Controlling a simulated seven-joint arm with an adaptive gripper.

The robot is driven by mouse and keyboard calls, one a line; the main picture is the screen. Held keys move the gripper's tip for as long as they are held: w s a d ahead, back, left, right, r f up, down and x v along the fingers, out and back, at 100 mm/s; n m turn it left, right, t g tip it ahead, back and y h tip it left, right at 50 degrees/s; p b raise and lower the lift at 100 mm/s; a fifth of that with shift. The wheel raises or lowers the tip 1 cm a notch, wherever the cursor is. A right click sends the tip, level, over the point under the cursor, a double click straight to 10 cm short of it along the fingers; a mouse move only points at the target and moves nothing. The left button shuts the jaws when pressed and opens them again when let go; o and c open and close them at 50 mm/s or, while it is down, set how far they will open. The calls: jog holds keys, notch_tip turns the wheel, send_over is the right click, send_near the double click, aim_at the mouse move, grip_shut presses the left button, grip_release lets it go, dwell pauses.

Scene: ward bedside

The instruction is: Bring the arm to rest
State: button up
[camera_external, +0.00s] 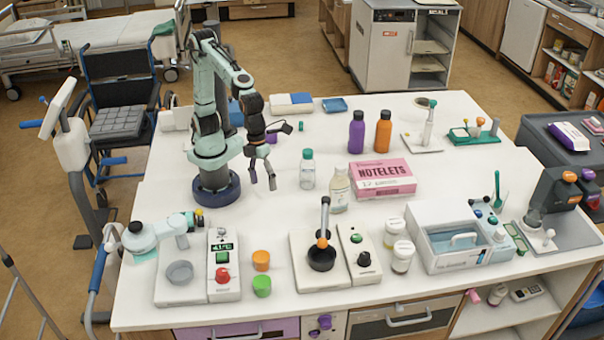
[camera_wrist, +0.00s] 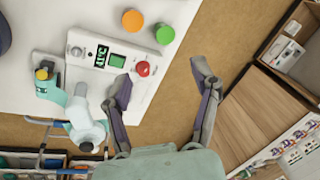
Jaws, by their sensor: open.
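My gripper (camera_external: 262,181) hangs from the arm above the left part of the white table, pointing down, with its two fingers apart. Nothing is between the fingers. In the wrist view my gripper (camera_wrist: 161,75) also shows open and empty, its fingers spread wide. The arm is bent, its base standing on the table. The fingers look clear of the bottles, but their exact height over the table cannot be told.
A clear bottle with a green cap (camera_external: 307,170) stands just right of my gripper. A pink notelets box (camera_external: 382,178) lies farther right. Orange (camera_external: 261,260) and green (camera_external: 262,286) cups stand near the front, beside a device with a red button (camera_external: 222,275).

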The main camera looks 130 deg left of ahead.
jog(key=s+a+r+n+y, duration=0.1)
jog(key=s+a+r+n, duration=0.1)
jog(key=s+a+n, duration=0.85)
jog(key=s+a+f+n+g, duration=0.1)
jog(key=s+a+f+n, duration=0.1)
jog(key=s+n, duration=0.3)
jog(key=s+a+f+n+g+y, duration=0.1)
jog(key=s+a+f+n, duration=0.1)
jog(key=s+f+n, duration=0.2)
jog(key=shift+s+a+f+n+g, duration=0.15)
jog(key=shift+s+a+n+g, duration=0.25)
jog(key=shift+s, duration=1.15)
